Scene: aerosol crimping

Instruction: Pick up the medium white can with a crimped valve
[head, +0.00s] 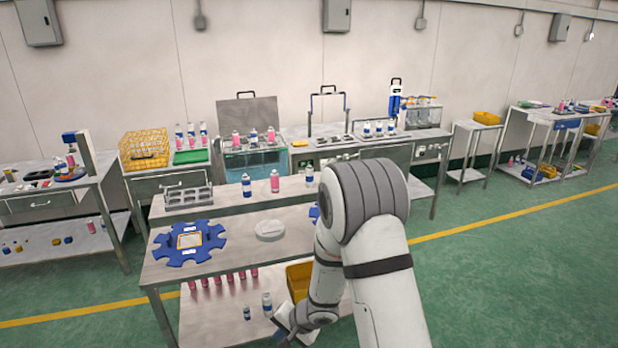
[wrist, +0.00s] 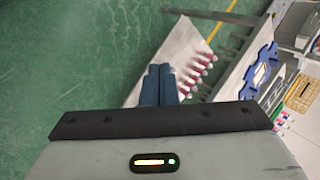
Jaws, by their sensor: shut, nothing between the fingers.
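My gripper shows in the wrist view as two dark blue fingers (wrist: 158,85) pressed together, with nothing between them. Two smaller-looking white-and-blue cans, a short one (head: 246,312) and a taller one (head: 267,305), stand on the lower shelf. I cannot tell which has a crimped valve.
The front table (head: 215,262) carries a blue star-shaped fixture (head: 190,243), a white round dish (head: 270,230) and a grey rack (head: 188,197). Several pink cans (wrist: 197,78) stand in a row on the shelf below. A yellow bin (head: 298,281) is beside my arm. Green floor is open at right.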

